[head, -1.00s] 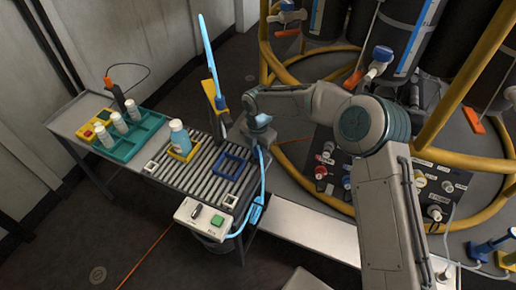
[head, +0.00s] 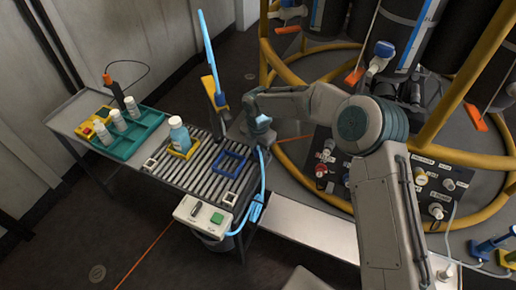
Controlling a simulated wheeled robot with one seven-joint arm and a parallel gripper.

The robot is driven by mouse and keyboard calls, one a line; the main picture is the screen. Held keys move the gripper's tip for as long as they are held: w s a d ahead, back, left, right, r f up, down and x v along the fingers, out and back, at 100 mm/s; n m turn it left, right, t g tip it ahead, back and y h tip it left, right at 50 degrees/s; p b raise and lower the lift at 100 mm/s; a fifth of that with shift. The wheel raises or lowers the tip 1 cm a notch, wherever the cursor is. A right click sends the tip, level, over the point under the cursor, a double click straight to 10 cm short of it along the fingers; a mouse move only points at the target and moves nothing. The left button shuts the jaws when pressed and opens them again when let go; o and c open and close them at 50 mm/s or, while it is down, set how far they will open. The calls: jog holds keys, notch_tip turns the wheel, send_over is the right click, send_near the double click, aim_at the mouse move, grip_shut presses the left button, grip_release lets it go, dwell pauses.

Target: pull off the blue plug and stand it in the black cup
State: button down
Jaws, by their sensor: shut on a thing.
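My gripper (head: 262,137) is at the right edge of the slatted table, pointing down, seen small and from above. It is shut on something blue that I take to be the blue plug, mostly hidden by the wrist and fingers. A light blue cord (head: 264,180) hangs from just below the gripper along the table's edge. I cannot make out a black cup with certainty. A dark round container (head: 216,243) stands under the table's front end, partly hidden by the control box.
A connector panel (head: 425,185) and yellow rails stand at the right.

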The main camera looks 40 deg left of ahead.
jog(key=shift+f, duration=0.15)
jog(key=shift+s+d+f, duration=0.1)
jog(key=shift+d+f, duration=0.05)
jog(key=shift+f, duration=0.15)
jog(key=shift+r+p, duration=0.95)
jog(key=shift+r, duration=0.95)
jog(key=shift+f, duration=0.15)
jog(key=shift+f+b, duration=0.35)
jog(key=shift+f, duration=0.2)
jog(key=shift+f, duration=0.15)
